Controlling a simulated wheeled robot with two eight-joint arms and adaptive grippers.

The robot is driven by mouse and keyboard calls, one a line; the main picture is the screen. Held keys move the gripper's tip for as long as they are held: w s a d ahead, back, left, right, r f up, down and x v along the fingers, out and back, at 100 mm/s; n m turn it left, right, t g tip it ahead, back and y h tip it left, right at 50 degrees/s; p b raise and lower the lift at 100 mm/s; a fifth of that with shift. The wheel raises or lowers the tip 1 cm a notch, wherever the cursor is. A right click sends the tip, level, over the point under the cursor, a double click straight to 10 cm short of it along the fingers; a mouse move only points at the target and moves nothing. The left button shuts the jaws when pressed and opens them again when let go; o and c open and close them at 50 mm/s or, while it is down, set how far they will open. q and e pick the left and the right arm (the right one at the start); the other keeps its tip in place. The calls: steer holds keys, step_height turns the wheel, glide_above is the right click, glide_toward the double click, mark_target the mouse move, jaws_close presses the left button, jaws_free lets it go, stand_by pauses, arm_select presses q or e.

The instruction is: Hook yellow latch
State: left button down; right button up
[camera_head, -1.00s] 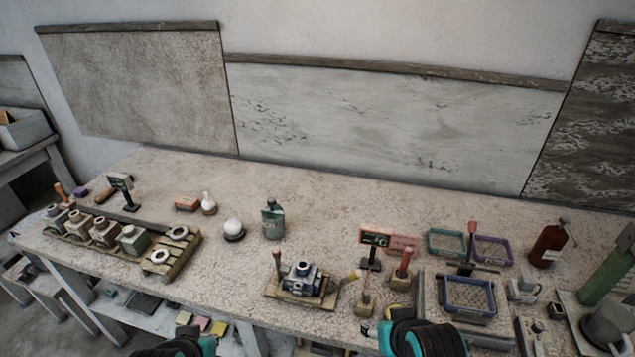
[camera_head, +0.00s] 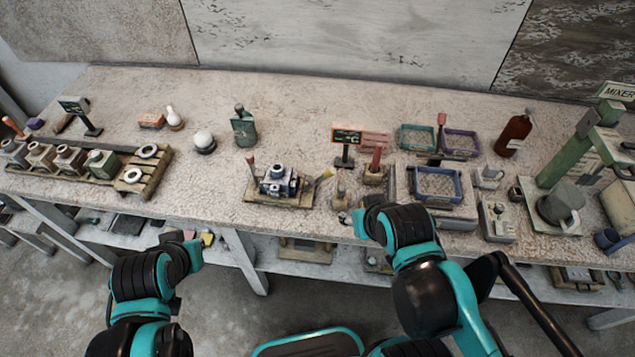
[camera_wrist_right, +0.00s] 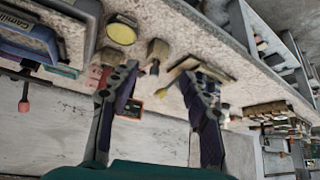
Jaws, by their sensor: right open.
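A grey-blue mould (camera_head: 278,182) sits on a wooden board (camera_head: 250,193) near the table's front edge. A small yellow piece (camera_head: 325,174) sticks out at its right; I cannot tell whether it is the latch.
A pallet (camera_head: 158,172) with several small moulds stands at left. A white sphere (camera_head: 204,140) and a green bottle (camera_head: 243,128) stand behind the mould. A sign (camera_head: 346,136), blue tray (camera_head: 437,184) and green mixer (camera_head: 580,150) are at right. The back middle is clear.

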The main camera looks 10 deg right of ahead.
steer(key=c, duration=0.5)
steer(key=shift+w+d+r+m, duration=0.15)
steer(key=shift+w+m, duration=0.1)
steer(key=shift+m, duration=0.55)
jaws_close()
steer(key=w+d+m+g+y+p, duration=0.1)
steer(key=w+d+m+y+p, duration=0.1)
steer(key=m, duration=1.1)
steer(key=w+d+r+m+g+y+p, duration=0.1)
steer(key=w+d+m+y, duration=0.4)
steer(key=m, duration=0.8)
steer(key=shift+w+d+r+y+p, duration=0.15)
steer(key=shift+w+y+p, duration=0.6)
steer(key=shift+w, duration=1.1)
